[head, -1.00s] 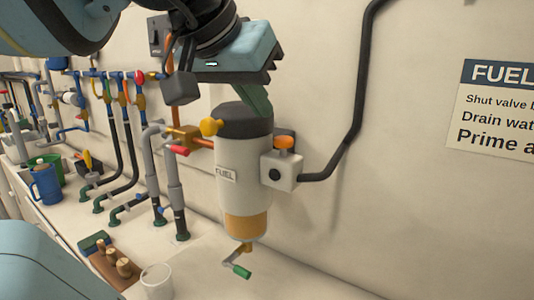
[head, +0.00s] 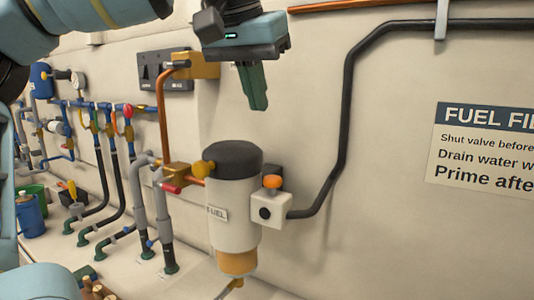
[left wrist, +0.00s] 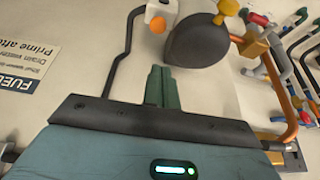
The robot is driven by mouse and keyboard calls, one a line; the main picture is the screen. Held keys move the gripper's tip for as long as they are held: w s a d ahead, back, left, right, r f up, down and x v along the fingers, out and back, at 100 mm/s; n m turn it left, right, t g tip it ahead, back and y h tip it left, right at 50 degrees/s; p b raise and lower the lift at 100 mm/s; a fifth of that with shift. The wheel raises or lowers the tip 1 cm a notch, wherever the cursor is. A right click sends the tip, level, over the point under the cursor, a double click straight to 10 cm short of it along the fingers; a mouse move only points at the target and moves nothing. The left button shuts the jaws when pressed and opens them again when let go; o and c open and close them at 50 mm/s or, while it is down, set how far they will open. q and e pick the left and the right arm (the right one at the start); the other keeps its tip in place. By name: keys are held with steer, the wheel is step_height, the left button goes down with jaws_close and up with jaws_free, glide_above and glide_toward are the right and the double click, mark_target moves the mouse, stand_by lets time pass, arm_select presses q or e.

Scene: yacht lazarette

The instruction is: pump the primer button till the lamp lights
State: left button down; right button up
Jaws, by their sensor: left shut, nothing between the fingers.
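The orange primer button (head: 272,181) sits on top of a small white box (head: 271,209) at the right side of the fuel filter (head: 233,215). The button also shows in the left wrist view (left wrist: 158,25). A dark round spot (head: 264,213) on the box's front may be the lamp; it shows no light. My left gripper (head: 258,106) is shut and empty, its green fingers pointing down. It hangs above the button and the filter's dark cap, apart from both. Its fingers also show in the left wrist view (left wrist: 161,70). My right gripper is not in view.
A black hose (head: 345,130) runs from the box up the wall. A fuel sign (head: 485,145) is at the right. The wall between hose and sign is clear.

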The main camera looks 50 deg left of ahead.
arm_select(q)
steer(key=shift+w+d+r+m+g+h+p, duration=0.15)
steer(key=shift+w+r+g+h+p, duration=0.1)
steer(key=shift+r+g, duration=0.25)
steer(key=shift+w+a+r+m+g+h+p, duration=0.1)
steer(key=shift+w+r+m+g+h+p, duration=0.15)
steer(key=shift+r, duration=0.45)
steer(key=shift+f, duration=0.1)
glide_toward(273, 177)
steer(key=x, duration=0.5)
steer(key=shift+w+f+b, duration=0.15)
steer(key=shift+w+b, duration=0.1)
steer(key=shift+b, duration=0.15)
steer(key=shift+f, duration=0.65)
